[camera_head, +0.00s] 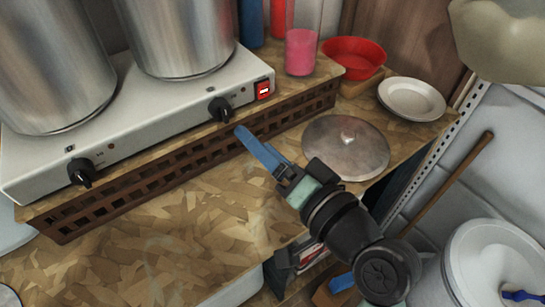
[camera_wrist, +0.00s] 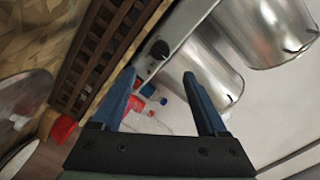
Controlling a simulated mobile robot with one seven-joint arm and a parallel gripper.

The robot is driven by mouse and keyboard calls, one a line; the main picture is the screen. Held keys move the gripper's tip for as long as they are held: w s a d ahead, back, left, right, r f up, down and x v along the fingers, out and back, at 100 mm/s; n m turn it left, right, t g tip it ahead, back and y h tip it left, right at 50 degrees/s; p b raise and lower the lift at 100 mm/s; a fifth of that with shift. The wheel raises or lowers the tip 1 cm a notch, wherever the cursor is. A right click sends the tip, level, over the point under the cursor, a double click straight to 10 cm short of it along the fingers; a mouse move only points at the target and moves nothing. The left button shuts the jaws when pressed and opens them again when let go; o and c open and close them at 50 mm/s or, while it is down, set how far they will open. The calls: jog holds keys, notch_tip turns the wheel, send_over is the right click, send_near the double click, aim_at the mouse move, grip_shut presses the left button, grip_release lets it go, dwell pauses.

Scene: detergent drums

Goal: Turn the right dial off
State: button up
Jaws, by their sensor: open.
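The white double hot plate (camera_head: 180,105) has two black dials on its front panel. The right dial (camera_head: 220,109) is near the panel's right end; it also shows in the wrist view (camera_wrist: 160,49). The left dial (camera_head: 82,172) is farther along the panel. My gripper (camera_head: 240,132) is open and empty, with its blue fingertips just in front of the right dial and slightly below it. In the wrist view, the dial appears beyond the gap between the two fingers (camera_wrist: 160,80), apart from both. The dial's exact setting is too small to read.
Large steel pots (camera_head: 180,35) stand on the hot plate. A red switch (camera_head: 264,90) is right of the dial. A brown lattice basket (camera_head: 150,165) runs below the panel. A metal lid (camera_head: 345,148), white plate (camera_head: 411,99) and red bowl (camera_head: 354,57) lie to the right.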

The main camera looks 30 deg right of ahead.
jog(key=shift+s+r, duration=0.1)
jog(key=shift+s, duration=1.25)
jog(key=shift+d, duration=0.1)
